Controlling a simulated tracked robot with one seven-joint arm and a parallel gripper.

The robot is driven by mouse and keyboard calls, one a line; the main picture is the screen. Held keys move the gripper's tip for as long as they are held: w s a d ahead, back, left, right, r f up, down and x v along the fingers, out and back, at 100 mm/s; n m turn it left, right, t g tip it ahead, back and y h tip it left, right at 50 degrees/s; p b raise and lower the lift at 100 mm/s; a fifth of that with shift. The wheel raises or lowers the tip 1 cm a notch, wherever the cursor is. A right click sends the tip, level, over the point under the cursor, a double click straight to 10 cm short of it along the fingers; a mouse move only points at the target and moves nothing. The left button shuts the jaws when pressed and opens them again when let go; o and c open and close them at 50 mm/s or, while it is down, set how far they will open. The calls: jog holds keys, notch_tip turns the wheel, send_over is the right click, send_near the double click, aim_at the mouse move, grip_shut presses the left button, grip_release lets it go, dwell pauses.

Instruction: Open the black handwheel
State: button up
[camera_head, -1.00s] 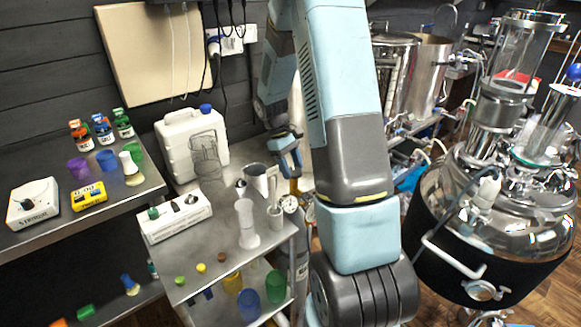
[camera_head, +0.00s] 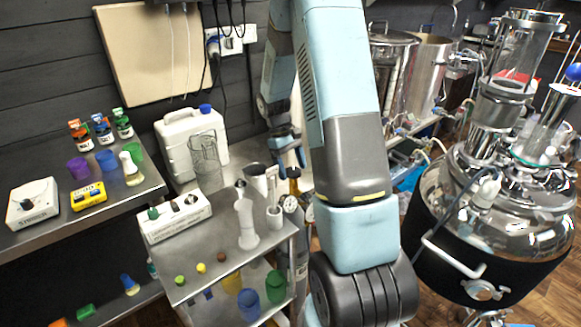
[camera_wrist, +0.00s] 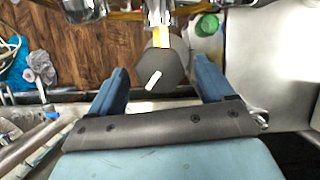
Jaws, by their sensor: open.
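The black handwheel (camera_wrist: 160,70) is a dark, many-sided knob with a white mark across its face. In the wrist view it sits between the two blue fingers of my gripper (camera_wrist: 158,68), with gaps on both sides. A yellow stem (camera_wrist: 161,37) shows behind it. My gripper is open and holds nothing; I cannot tell how far the fingertips are from the knob in depth. In the head view my gripper (camera_head: 288,148) hangs behind the small steel trolley, just above the dark knob (camera_head: 293,173), which is small and partly hidden there.
The steel trolley (camera_head: 215,255) with a white bottle-like vessel (camera_head: 245,222) and a control box (camera_head: 176,218) stands close by. A white canister (camera_head: 190,145) is left of my gripper. A large steel vessel (camera_head: 510,215) stands at the right.

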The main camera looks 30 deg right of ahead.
jog(key=v, duration=1.3)
jog(key=shift+w+r, duration=0.25)
jog(key=shift+a, duration=0.1)
jog(key=s+a+r+m+t, duration=0.2)
jog(key=s+a+r+t, duration=0.4)
jog(key=s+r, duration=0.7)
jog(key=s+a+r+t, duration=0.1)
jog(key=s+a+t, duration=0.1)
jog(key=s, duration=0.6)
jog(key=s+a+r+m+t+y, duration=0.1)
jog(key=s+a+r, duration=0.1)
jog(key=s, duration=0.5)
jog(key=shift+s+a+t, duration=0.4)
jog(key=shift+a, duration=0.25)
dwell(0.5)
